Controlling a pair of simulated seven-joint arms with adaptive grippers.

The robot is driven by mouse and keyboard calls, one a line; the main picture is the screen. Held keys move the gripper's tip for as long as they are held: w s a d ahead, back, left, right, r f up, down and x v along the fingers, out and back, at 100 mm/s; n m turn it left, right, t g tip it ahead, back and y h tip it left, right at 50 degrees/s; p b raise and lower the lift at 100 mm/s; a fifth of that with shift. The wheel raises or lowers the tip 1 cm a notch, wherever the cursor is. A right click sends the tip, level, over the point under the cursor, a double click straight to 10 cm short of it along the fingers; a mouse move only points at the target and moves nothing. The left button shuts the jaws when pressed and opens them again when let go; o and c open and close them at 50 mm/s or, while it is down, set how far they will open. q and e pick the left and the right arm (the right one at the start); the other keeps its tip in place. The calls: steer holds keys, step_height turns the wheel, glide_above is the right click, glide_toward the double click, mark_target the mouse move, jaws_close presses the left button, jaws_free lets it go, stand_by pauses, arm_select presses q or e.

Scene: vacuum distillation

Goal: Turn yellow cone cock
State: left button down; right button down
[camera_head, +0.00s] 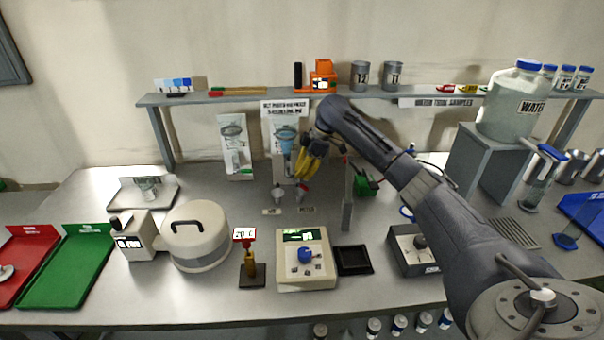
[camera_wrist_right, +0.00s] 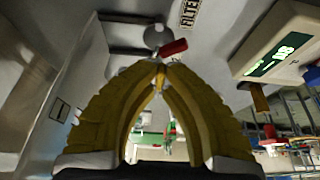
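My right gripper (camera_head: 302,176) comes in from the upper right, in front of the back panel with the glassware. Its yellow fingers point down towards small funnel-like pieces on the bench, one with a red part (camera_head: 302,187). In the right wrist view the two curved fingers meet at their tips (camera_wrist_right: 160,70). A red piece (camera_wrist_right: 173,47) and a round whitish piece (camera_wrist_right: 155,37) lie just beyond the tips. I cannot make out a separate yellow cone cock; a small yellowish bit shows at the fingertips, and whether it is held is unclear. My left gripper is not in view.
Close to the gripper stand a glassware panel (camera_head: 286,138) and a grey upright post (camera_head: 347,200). A balance-like device (camera_head: 305,262) and a round lidded pot (camera_head: 198,238) stand nearer the front. A shelf (camera_head: 230,96) runs along the back.

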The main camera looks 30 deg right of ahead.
steer(key=shift+a+r+g+h, duration=0.1)
steer(key=shift+r+g+h, duration=0.15)
steer(key=shift+h, duration=0.35)
steer(key=c, duration=1.5)
jaws_free()
steer(key=v, duration=1.2)
